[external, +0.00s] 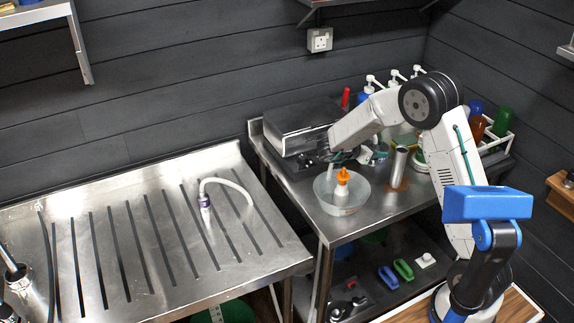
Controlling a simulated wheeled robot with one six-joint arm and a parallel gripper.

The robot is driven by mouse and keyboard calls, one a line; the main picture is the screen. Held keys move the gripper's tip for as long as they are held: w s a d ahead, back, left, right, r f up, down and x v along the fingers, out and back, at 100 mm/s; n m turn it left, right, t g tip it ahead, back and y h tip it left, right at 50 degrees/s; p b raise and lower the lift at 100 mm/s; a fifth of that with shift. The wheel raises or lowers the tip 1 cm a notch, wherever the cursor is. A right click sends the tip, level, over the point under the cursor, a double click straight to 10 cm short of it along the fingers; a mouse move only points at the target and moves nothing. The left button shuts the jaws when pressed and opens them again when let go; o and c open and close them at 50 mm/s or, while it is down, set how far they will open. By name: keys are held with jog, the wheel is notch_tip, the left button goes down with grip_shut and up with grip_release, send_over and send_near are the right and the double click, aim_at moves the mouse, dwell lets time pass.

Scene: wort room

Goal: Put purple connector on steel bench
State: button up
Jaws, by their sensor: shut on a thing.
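A pale hose (232,186) with a white and purple end piece (205,203) lies on the slotted steel bench (130,225) at the left. This is the only purple piece I can make out. My gripper (341,157) is over the right-hand steel bench (385,208), just above a clear bowl (356,208). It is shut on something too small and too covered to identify. A white bottle with an orange top (342,184) is in the bowl, just under my gripper; I cannot tell whether they touch.
A steel box (300,125) stands behind my gripper. A metal cylinder (399,163) stands right of the bowl. Pump bottles (371,86) and a rack of coloured bottles (497,130) line the back right. Much of the left bench is clear, with a gap between the benches.

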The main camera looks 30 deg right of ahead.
aim_at(374, 171)
notch_tip(374, 171, down, 3)
jog(key=shift+f, duration=0.1)
jog(key=shift+f, duration=0.2)
jog(key=shift+s+f, duration=0.2)
jog(key=shift+f, duration=0.15)
jog(key=o, duration=1.1)
jog(key=shift+s+f, duration=0.1)
jog(key=shift+c, duration=0.2)
jog(key=shift+r, duration=0.25)
jog(key=v, duration=0.8)
jog(key=r+v, duration=0.1)
jog(key=v, duration=0.3)
jog(key=shift+w, duration=0.3)
